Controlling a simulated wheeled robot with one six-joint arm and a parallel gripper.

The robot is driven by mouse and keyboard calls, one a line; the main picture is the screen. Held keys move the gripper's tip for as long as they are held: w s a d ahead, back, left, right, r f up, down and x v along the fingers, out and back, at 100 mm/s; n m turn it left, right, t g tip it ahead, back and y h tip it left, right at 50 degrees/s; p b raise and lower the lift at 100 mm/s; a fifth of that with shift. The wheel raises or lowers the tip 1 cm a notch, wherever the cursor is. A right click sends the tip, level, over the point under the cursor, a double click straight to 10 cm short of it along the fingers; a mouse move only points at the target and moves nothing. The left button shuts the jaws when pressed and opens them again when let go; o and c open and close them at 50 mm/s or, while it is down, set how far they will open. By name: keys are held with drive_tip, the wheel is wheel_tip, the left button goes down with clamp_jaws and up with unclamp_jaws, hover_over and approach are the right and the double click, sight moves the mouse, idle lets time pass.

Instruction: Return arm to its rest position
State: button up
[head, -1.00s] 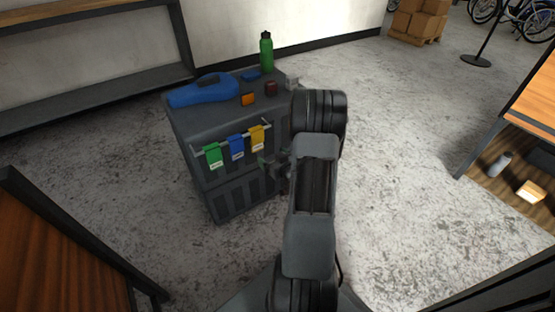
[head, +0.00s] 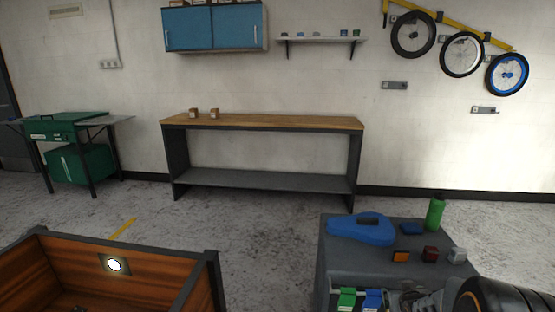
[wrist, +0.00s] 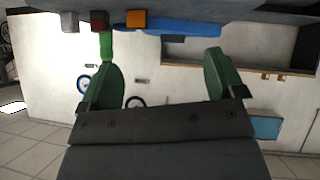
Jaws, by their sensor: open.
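My gripper (wrist: 160,58) shows in the wrist view with its two green fingers spread wide apart and nothing between them. That view appears upside down. In the head view my arm is cut off at the bottom right corner, beside the front of the grey cart (head: 340,270). On the cart top lie a blue case (head: 360,229), a small dark blue item (head: 412,228), an orange block (head: 401,256), a dark red block (head: 430,254) and a grey block (head: 457,256). A green bottle (head: 435,212) stands at the back.
Green (head: 347,298) and blue (head: 372,299) tags hang at the cart's front, close to my arm. A wooden box (head: 120,272) fills the lower left. A long workbench (head: 262,122) stands against the wall. Grey floor between them is clear.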

drive_tip(key=s+a+r+g+y+p, duration=0.1)
drive_tip(key=s+a+r+p, duration=0.3)
drive_tip(key=r, duration=0.4)
drive_tip(key=s+a+r+g+y+p, duration=0.1)
drive_tip(key=s+a+r+g+p, duration=0.2)
drive_tip(key=s+a+r+p, duration=0.2)
drive_tip(key=s+a+r+n+g+y+p, duration=0.1)
drive_tip(key=s+a+r+g+p, duration=0.1)
drive_tip(key=s+a+r+p, duration=0.3)
drive_tip(key=a+r, duration=0.4)
drive_tip(key=r, duration=0.4)
drive_tip(key=shift+s+a, duration=0.15)
drive_tip(key=shift+s, duration=0.15)
